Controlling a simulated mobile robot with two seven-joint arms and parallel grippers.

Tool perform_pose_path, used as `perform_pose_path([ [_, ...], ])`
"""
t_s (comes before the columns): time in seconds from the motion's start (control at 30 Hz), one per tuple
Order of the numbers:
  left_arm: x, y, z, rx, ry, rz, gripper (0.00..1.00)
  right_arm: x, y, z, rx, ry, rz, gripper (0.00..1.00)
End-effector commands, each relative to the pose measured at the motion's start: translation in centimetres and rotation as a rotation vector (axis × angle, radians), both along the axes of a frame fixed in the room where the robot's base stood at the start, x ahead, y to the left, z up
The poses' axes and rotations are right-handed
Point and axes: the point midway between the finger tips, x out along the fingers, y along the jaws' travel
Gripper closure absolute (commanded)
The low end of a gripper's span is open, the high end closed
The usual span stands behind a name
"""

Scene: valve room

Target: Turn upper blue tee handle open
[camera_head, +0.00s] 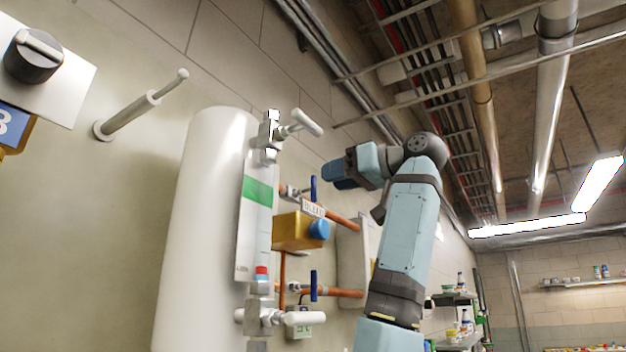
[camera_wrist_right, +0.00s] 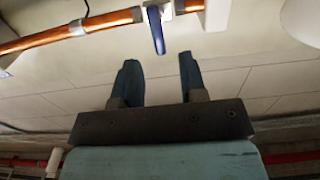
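The upper blue tee handle (camera_head: 313,188) stands upright on the upper copper pipe, right of the white cylinder. In the right wrist view the blue handle (camera_wrist_right: 156,30) shows just past the fingertips, its tip pointing toward the gap between them. My right gripper (camera_head: 330,171) is up and to the right of the handle in the head view, apart from it. In the wrist view the right gripper (camera_wrist_right: 157,62) is open with nothing between its fingers. My left gripper is not in view.
A lower blue handle (camera_head: 313,286) sits on the lower copper pipe. A yellow box with a blue knob (camera_head: 319,229) is between the pipes. The white cylinder (camera_head: 200,230), with white-handled valves beside it, stands left. A white panel (camera_head: 351,255) is mounted behind my right arm.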

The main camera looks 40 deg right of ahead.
Motion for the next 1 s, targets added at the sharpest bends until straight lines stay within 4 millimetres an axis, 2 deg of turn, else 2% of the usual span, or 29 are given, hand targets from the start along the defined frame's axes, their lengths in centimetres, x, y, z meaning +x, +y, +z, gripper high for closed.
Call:
perform_pose_path([
  [0.1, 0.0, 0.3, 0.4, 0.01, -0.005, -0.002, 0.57, 2.2, 0.9, 0.1, 0.001, 0.004, 0.002, 0.61],
  [0.3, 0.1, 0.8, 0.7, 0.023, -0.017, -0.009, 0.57, 4.5, 1.9, 0.0, 0.001, 0.001, 0.0, 0.61],
  [0.7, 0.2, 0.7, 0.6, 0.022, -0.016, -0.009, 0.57, 5.3, 2.2, -0.1, 0.001, 0.0, -0.001, 0.61],
  [0.73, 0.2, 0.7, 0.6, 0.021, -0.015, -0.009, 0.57, 5.3, 2.2, -0.1, 0.001, 0.0, -0.001, 0.66],
  [0.87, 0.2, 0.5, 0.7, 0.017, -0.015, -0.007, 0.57, 5.3, 2.2, 0.0, 0.001, 0.0, -0.001, 0.96],
  [0.9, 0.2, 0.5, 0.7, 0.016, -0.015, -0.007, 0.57, 5.2, 2.1, 0.0, 0.001, 0.0, -0.001, 1.0],
  [1.0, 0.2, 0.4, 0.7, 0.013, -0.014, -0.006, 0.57, 5.2, 2.1, 0.0, 0.0, 0.0, -0.001, 1.0],
])
